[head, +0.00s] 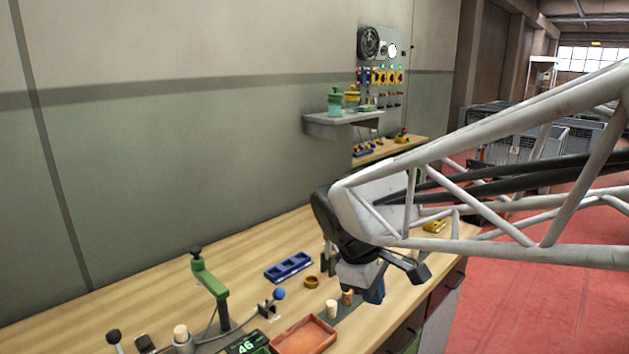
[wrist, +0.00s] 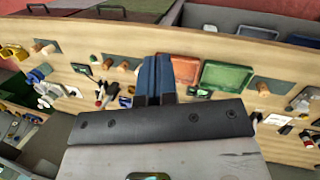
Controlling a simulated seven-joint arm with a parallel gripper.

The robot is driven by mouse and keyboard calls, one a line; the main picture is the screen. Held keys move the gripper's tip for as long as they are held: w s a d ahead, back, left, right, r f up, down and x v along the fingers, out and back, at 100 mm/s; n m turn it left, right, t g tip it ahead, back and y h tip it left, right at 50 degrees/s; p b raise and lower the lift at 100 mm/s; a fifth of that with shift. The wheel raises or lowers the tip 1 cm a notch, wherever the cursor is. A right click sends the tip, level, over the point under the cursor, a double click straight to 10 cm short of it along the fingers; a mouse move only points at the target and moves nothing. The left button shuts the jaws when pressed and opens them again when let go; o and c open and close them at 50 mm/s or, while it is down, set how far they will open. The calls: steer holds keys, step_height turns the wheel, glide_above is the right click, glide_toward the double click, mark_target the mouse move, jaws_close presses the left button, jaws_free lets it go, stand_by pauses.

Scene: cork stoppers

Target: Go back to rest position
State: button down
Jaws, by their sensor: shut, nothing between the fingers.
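My gripper (head: 374,292) hangs above the right part of the wooden bench, its blue fingers pointing down. In the wrist view its blue fingers (wrist: 158,80) are shut together with nothing between them. Two cork stoppers, one light (head: 331,308) and one browner (head: 347,298), stand on a dark mat just left of the gripper. Another pale cork (head: 180,332) stands in a holder at the lower left. The wrist view also shows corks on dark patches, such as one at the left (wrist: 45,49) and one at the right (wrist: 263,88).
A green lever stand (head: 212,285) and a blue-knobbed lever (head: 279,294) rise at the left. A shelf (head: 340,122) juts from the wall behind.

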steer(key=s+d+f+m+t+y, duration=0.1)
steer(key=s+d+m, duration=0.3)
steer(key=s, duration=0.3)
steer(key=s+d+f+m+y, duration=0.1)
steer(key=s+d+m+y, duration=0.1)
steer(key=s+d+m, duration=0.2)
steer(key=s+m, duration=0.3)
steer(key=shift+s+d+f+t, duration=0.2)
steer(key=shift+s+t, duration=0.1)
steer(key=shift+t, duration=0.1)
